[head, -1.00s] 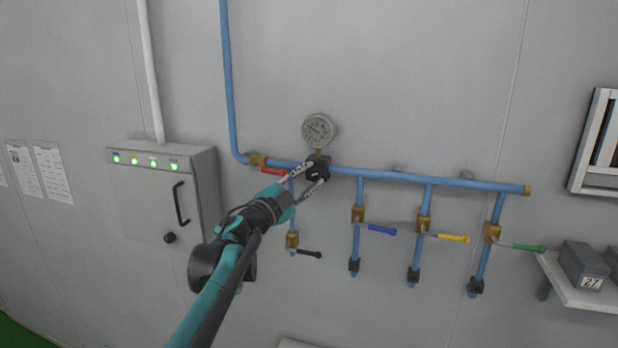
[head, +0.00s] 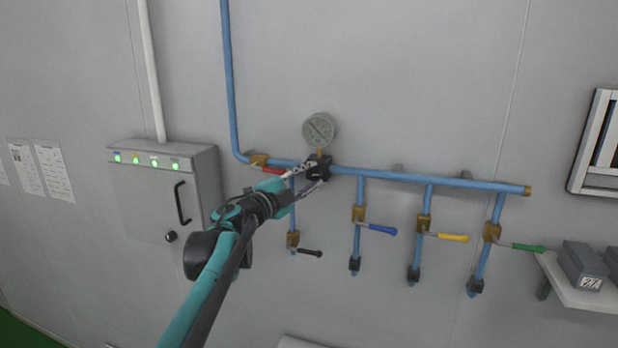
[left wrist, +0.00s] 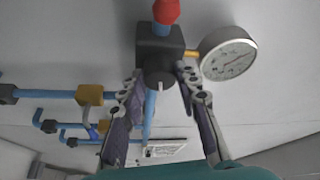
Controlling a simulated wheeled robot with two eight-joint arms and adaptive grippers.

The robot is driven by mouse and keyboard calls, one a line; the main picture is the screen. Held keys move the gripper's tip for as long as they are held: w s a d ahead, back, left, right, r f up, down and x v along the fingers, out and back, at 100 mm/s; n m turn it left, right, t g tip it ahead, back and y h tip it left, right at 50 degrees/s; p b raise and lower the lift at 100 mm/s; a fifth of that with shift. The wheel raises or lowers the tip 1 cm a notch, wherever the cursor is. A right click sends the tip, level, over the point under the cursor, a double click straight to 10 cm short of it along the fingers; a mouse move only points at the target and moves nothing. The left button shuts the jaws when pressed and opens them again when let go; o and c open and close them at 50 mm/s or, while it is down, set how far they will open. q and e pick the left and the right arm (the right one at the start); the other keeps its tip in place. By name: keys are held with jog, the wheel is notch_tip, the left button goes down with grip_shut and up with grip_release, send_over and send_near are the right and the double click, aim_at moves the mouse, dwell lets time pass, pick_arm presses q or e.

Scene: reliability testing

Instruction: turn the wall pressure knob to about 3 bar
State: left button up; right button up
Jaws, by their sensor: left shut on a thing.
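The black pressure knob (left wrist: 160,72) sits on the front of a dark square regulator body (left wrist: 158,45) on the blue wall pipe. A pale mark shows on the knob's face. In the head view the regulator (head: 321,162) is partly covered by the fingers. My left gripper (head: 316,173) reaches it from the lower left and is shut on the knob; in the wrist view a finger lies on each side. The round white gauge (head: 318,129) stands just above the regulator; it also shows in the wrist view (left wrist: 228,55). Its numbers are too small to read. My right gripper is out of view.
A red valve handle (head: 272,171) is close beside my left gripper. Black (head: 311,253), blue (head: 382,230), yellow (head: 453,238) and green (head: 527,247) handles hang on lower branches. A grey control box (head: 165,195) with green lamps is at left; a shelf with bins (head: 583,266) at right.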

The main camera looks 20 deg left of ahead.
pick_arm(q)
jog(key=o, duration=1.2)
jog(key=shift+c, duration=0.2)
jog(key=v, duration=1.2)
jog(key=shift+d, duration=0.1)
